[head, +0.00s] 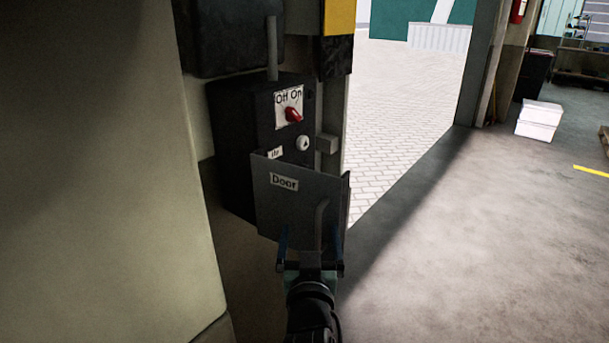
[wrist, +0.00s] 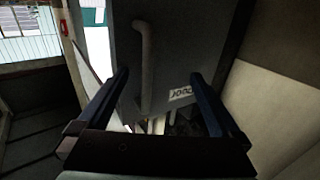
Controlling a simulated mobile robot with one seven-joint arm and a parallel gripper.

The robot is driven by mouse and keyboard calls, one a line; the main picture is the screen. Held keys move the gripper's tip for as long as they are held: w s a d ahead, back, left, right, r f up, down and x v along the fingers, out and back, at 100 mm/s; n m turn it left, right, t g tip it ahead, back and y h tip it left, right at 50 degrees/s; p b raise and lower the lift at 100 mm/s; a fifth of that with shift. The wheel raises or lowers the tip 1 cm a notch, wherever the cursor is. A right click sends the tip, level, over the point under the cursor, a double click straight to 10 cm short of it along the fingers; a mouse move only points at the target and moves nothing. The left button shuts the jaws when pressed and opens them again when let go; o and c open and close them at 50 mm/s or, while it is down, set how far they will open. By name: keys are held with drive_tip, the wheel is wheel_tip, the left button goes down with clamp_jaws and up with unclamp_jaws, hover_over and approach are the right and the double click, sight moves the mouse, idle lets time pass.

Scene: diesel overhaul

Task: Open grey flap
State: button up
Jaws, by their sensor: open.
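The grey flap (head: 290,215), labelled "Door", covers the lower front of a dark control box (head: 243,140). Its top edge seems to stand away from the box, with the box's controls showing above it; I cannot tell how far it is tilted. A bar handle (head: 321,222) is on its lower right front. My gripper (head: 310,234) is open in front of the flap, fingers pointing at it. In the wrist view the flap (wrist: 180,45) appears turned over, and the handle (wrist: 146,65) lies between the open fingers (wrist: 160,76), closer to the left one. Contact is not clear.
The box carries a red Off/On switch (head: 293,115) and a white round knob (head: 303,143). A pale wall (head: 90,180) stands close on the left. An open doorway to paving (head: 400,110) is behind right. Floor on the right (head: 470,240) is clear, with white boxes (head: 540,119) farther off.

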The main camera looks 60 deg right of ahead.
drive_tip(key=shift+a, duration=0.1)
drive_tip(key=b+v, duration=0.5)
drive_tip(key=v, duration=0.1)
drive_tip(key=shift+s+a+b, duration=0.2)
drive_tip(key=shift+a+b, duration=0.2)
drive_tip(key=shift+s, duration=0.1)
